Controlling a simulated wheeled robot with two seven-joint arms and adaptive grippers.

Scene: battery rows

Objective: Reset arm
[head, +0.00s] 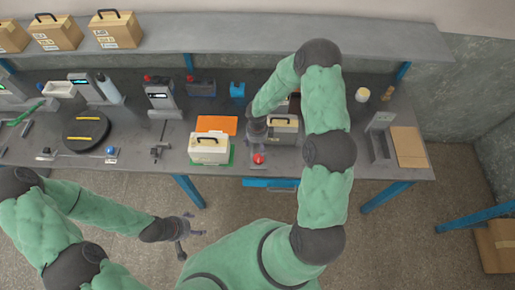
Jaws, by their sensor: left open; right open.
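My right gripper (258,138) hangs over the workbench, seen from above; it is open, but its fingertips are small and partly hidden. It is just left of a beige battery box with a dark handle (284,124); whether they touch is unclear. A second, whiter battery box with a handle (208,151) stands on a green mat (231,157), left of that gripper. A red knob (258,159) sits at the bench front, just below the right gripper. My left gripper (190,228) is open and empty, over the floor in front of the bench.
An orange mat (217,124) lies behind the white box. A black turntable with yellow bars (87,130) and grey devices (160,98) stand to the left. A grey bracket (379,138) and brown board (408,147) are at the right. Cardboard boxes (116,30) stand on the shelf.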

